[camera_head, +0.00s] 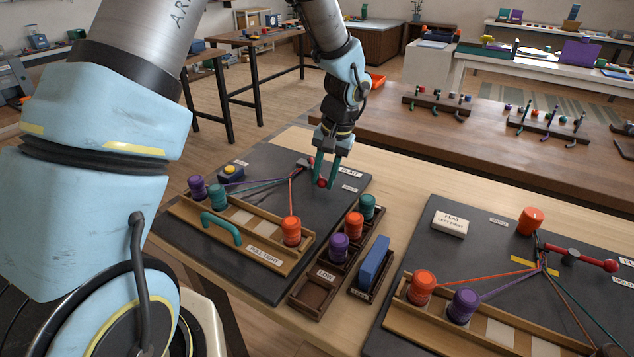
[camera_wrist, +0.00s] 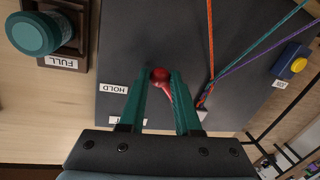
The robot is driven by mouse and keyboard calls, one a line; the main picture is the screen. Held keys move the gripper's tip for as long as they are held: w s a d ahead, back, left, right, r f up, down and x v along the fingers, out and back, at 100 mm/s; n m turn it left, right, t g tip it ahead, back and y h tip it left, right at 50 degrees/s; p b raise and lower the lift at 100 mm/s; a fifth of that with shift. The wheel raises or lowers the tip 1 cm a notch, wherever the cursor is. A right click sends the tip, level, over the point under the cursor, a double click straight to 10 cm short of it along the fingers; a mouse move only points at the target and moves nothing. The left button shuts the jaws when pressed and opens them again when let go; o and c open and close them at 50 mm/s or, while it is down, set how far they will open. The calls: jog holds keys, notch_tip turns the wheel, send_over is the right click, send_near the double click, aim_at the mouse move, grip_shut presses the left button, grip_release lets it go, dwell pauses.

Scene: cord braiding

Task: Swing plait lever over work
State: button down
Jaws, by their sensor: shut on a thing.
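The plait lever has a red ball knob (camera_head: 322,183) on the left dark board (camera_head: 262,258). My gripper (camera_head: 326,170) is shut on this knob, with its green fingers pointing down. In the wrist view the knob (camera_wrist: 160,75) sits between the two fingertips. The lever's red arm runs from it toward the point where the cords meet, partly hidden by a finger. Purple, teal and orange cords (camera_head: 293,188) run from that point to a purple bobbin (camera_head: 197,189), a teal bobbin (camera_head: 217,197) and an orange bobbin (camera_head: 291,231). A HOLD label (camera_wrist: 114,88) lies beside the knob.
A bobbin rack (camera_head: 318,292) and a blue block (camera_head: 373,262) stand between the boards. The right board (camera_head: 470,226) carries another red-knobbed lever (camera_head: 580,258). A yellow button (camera_head: 231,170) is at the left board's far left. The board around the knob is clear.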

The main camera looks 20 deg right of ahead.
aim_at(337, 184)
jog(key=d+n, duration=0.1)
jog(key=n, duration=0.1)
jog(key=d+n, duration=0.2)
jog(key=shift+w+n+g+y+b, duration=0.2)
jog(key=shift+n+g+y+b, duration=0.1)
jog(key=shift+g, duration=0.1)
jog(key=shift+w+d+n+g+p, duration=0.15)
jog(key=shift+w+d+n, duration=0.15)
jog(key=shift+n, duration=0.45)
jog(key=shift+w+d+n+g+p, duration=0.15)
jog(key=shift+d+n, duration=0.2)
jog(key=shift+n, duration=0.35)
jog(key=shift+w+d+n+g, duration=0.1)
jog(key=shift+w+d+n, duration=0.2)
jog(key=shift+n, duration=0.45)
jog(key=shift+d, duration=0.1)
jog(key=c, duration=0.6)
grip_release()
jog(key=shift+c, duration=0.2)
jog(key=shift+r, duration=0.1)
notch_tip(337, 184, up, 10)
jog(key=d+b, duration=0.1)
jog(key=d, duration=0.1)
jog(key=shift+r+b, duration=0.25)
jog(key=shift+b, duration=0.1)
